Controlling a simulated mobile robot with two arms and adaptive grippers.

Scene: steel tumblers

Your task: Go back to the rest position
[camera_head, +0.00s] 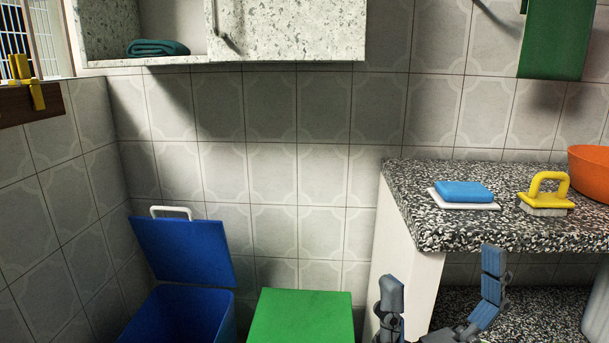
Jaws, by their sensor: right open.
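My right gripper (441,268) is at the bottom right, in front of the speckled counter (412,200). Its two grey-blue fingers are spread wide apart with nothing between them. The fingertips point up, and the right finger overlaps the counter's front edge in the picture. The rest of the right arm is cut off by the bottom edge. My left gripper is not in view. No steel tumblers show.
A blue bin (180,318) with its lid (183,250) raised stands at lower left, beside a green box (300,318). On the counter are a blue sponge (464,191), a yellow-handled brush (545,195) and an orange bowl (592,168). A speckled cabinet (290,30) hangs above.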

